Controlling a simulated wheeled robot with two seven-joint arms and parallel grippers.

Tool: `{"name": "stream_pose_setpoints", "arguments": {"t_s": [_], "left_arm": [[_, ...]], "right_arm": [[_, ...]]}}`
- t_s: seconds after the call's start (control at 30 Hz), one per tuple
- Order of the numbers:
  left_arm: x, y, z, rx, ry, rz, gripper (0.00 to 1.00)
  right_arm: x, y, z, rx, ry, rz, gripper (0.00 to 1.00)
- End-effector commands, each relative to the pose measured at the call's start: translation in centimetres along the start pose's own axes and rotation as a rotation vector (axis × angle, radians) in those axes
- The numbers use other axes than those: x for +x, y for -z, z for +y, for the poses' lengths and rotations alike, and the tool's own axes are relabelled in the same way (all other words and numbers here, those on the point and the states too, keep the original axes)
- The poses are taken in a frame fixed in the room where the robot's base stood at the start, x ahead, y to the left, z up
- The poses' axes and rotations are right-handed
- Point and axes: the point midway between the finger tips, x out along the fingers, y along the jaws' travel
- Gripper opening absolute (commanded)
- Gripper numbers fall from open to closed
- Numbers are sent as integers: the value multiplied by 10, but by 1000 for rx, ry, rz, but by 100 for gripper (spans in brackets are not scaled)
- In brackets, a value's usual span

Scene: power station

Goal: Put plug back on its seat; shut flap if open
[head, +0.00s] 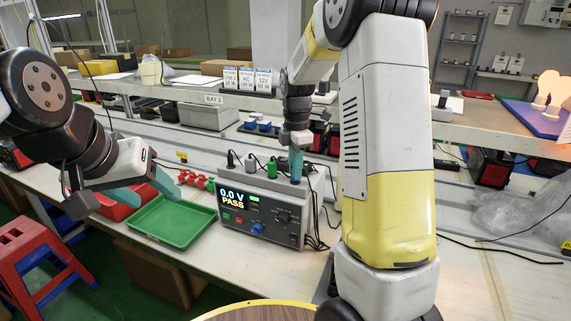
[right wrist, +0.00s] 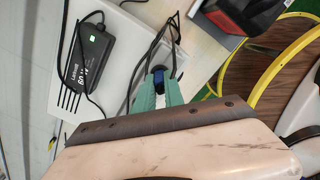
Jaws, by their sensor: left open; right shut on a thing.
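The grey tester box (head: 262,205) stands on the bench with its screen reading 0.0 V PASS. Several plugs stand along its top, among them a dark one (head: 231,158), a grey one (head: 251,163) and a green one (head: 272,167). My right gripper (head: 296,176) points down at the right end of that top, shut on a blue plug (right wrist: 158,71). The fingers hide most of the plug, and I cannot tell whether it is seated. My left gripper (head: 159,199) is open and empty near the green tray. I cannot make out a flap.
The green tray (head: 172,243) lies empty left of the tester, with red parts (head: 196,180) behind it. A black power adapter (right wrist: 90,55) with cables shows in the right wrist view. Black cables hang at the tester's right side. A red stool (head: 38,262) stands at lower left.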

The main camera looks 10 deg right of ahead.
Motion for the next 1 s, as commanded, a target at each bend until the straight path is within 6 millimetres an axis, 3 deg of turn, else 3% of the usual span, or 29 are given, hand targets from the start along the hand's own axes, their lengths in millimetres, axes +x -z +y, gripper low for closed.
{"name": "stream_pose_setpoints", "arguments": {"t_s": [0.57, 0.6, 0.7, 1.0], "left_arm": [[0, 0, 0, 0, 0, 0, 58], [0, 0, 0, 0, 0, 0, 58], [0, 0, 0, 0, 0, 0, 58], [0, 0, 0, 0, 0, 0, 58]], "right_arm": [[1, -2, -1, 1, 3, -1, 0], [1, -2, -1, 1, 3, -1, 21], [1, -2, -1, 1, 3, 0, 39], [0, -1, 0, 0, 1, 0, 39]]}}
